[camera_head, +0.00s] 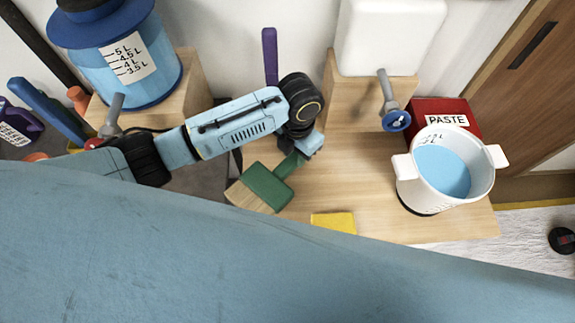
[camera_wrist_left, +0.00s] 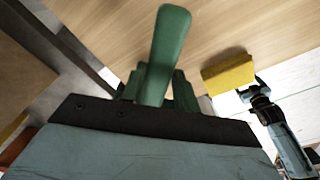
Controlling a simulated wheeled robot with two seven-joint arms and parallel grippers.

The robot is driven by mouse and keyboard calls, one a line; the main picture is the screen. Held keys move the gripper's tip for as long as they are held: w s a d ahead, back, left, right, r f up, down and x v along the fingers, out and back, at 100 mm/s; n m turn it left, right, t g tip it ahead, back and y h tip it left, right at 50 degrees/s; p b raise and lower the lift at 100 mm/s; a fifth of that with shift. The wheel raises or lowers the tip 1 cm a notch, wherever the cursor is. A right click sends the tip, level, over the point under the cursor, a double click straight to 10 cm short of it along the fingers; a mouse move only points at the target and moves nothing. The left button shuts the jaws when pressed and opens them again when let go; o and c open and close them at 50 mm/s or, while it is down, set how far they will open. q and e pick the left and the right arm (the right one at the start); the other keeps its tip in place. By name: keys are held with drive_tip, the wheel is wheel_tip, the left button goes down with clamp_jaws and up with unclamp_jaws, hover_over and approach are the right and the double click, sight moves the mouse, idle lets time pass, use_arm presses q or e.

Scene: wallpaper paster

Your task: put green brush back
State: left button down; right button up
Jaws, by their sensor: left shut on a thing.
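The green brush (camera_head: 266,188) has a green body and handle with pale bristles. In the head view it is beside the end of my left arm, over the left part of the wooden table (camera_head: 352,178). My left gripper (camera_head: 300,156) is shut on the brush near its handle. In the left wrist view the green handle (camera_wrist_left: 168,50) stands up in front of the gripper, and the fingertips are largely hidden. My right gripper cannot be made out in the head view; a blue arm at the right of the left wrist view ends near the yellow sponge (camera_wrist_left: 229,74).
The yellow sponge (camera_head: 333,222) lies at the table's front edge. A white pot of blue liquid (camera_head: 405,190) stands at the right before a red paste box (camera_head: 462,112). A white tank (camera_head: 388,35) and a blue tank (camera_head: 125,62) have taps. A purple tool (camera_head: 270,55) stands at the back.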

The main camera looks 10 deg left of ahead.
use_arm(q)
drive_tip(key=f, duration=0.5)
drive_tip(key=shift+s+f, duration=0.2)
drive_tip(key=shift+s, duration=0.05)
drive_tip(key=shift+f, duration=0.3)
wheel_tip(320, 180, down, 4)
drive_tip(key=shift+w+r+b, duration=0.1)
drive_tip(key=shift+b, duration=0.45)
drive_tip(key=c, duration=1.1)
unclamp_jaws()
drive_tip(key=shift+o, duration=0.2)
use_arm(e)
drive_tip(key=shift+s+a+f, duration=0.2)
drive_tip(key=shift+s+f, duration=0.3)
drive_tip(key=shift+s, duration=0.1)
use_arm(q)
drive_tip(key=shift+r, duration=0.1)
drive_tip(key=r, duration=0.8)
drive_tip(key=r+p, duration=0.1)
drive_tip(key=r, duration=0.3)
drive_tip(key=shift+w+d, duration=0.1)
drive_tip(key=shift+w, duration=0.15)
use_arm(e)
drive_tip(key=shift+s+d+r, duration=0.1)
drive_tip(key=shift+r, duration=0.35)
use_arm(q)
drive_tip(key=shift+f, duration=0.1)
